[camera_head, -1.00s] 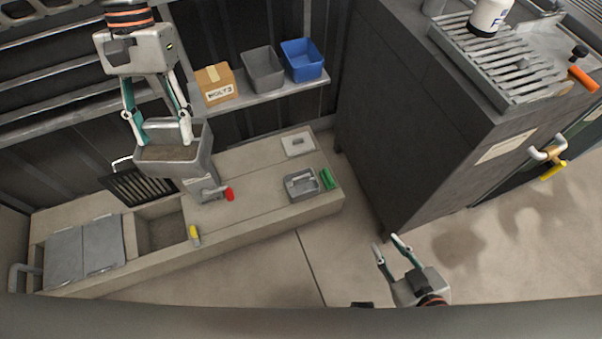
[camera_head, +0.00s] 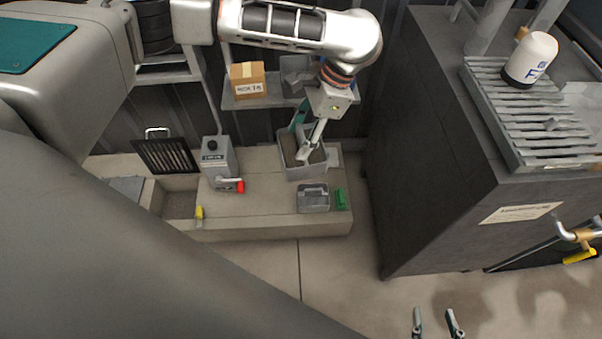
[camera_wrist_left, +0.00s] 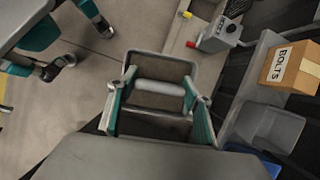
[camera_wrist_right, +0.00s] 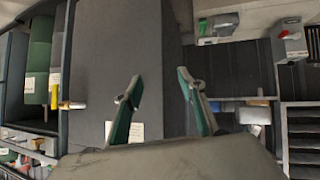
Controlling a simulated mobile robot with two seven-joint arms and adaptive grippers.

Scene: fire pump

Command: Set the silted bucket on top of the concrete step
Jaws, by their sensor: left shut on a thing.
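The silted bucket (camera_head: 290,171) is grey with brown silt inside and hangs or stands over the back right part of the concrete step (camera_head: 245,208). I cannot tell whether its base touches the step. My left gripper (camera_head: 308,141) is shut on the bucket from above; the left wrist view shows its fingers (camera_wrist_left: 160,100) at both ends of the bucket's handle bar (camera_wrist_left: 160,88). The bucket looks about upright. My right gripper (camera_head: 435,312) is open and empty, low at the front right; its spread fingers show in the right wrist view (camera_wrist_right: 160,90).
A grey caddy (camera_head: 313,199) and a green object (camera_head: 341,199) lie on the step in front of the bucket. A control box with a red-tipped lever (camera_head: 220,160) and an open sump (camera_head: 180,204) are left. A bolts box (camera_head: 248,79) sits on the shelf behind; a dark cabinet (camera_head: 430,150) stands right.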

